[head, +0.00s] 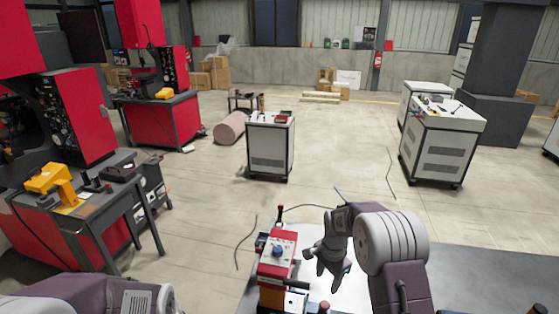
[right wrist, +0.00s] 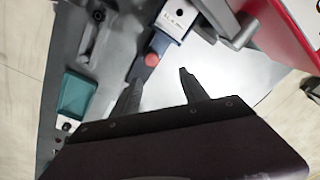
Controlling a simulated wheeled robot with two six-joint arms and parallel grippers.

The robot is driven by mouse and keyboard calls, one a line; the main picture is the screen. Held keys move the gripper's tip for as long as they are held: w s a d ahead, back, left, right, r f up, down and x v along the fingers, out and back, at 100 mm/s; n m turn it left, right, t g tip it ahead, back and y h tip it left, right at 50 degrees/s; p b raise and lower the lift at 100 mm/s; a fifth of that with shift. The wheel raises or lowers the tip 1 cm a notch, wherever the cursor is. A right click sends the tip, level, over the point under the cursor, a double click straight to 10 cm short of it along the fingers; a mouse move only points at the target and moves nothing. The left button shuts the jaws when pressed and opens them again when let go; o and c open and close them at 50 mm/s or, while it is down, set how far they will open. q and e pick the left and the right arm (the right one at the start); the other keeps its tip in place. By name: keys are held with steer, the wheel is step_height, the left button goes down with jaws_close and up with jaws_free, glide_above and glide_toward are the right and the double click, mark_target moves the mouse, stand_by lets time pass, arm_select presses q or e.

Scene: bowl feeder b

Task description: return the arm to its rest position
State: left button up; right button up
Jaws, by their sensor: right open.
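My right gripper (head: 330,268) hangs in the lower middle of the head view, above a pale table surface and just right of a red and grey machine (head: 276,262). In the right wrist view my right gripper (right wrist: 158,88) has its two fingers spread apart with nothing between them. A red round knob (right wrist: 152,60) on a grey part shows just beyond the fingers. Only part of my left arm shows at the lower left of the head view; its gripper is out of the picture.
A teal block (right wrist: 76,96) lies left of the fingers in the right wrist view. A workbench with a yellow device (head: 52,184) stands at the left. A white cabinet (head: 270,148) and another cabinet (head: 440,145) stand farther off. Open floor lies between them.

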steer(key=s+a+r+n+t+b, duration=0.1)
steer(key=s+r+n+b, duration=0.3)
steer(key=s, duration=0.6)
steer(key=s+f+n, duration=0.2)
steer(key=s+n, duration=0.6)
steer(key=s, duration=0.2)
steer(key=shift+s+a+f+p, duration=0.15)
steer(key=shift+s+f+p, duration=0.1)
steer(key=shift+f+p, duration=0.2)
steer(key=shift+s+r, duration=0.1)
steer(key=shift+s, duration=0.05)
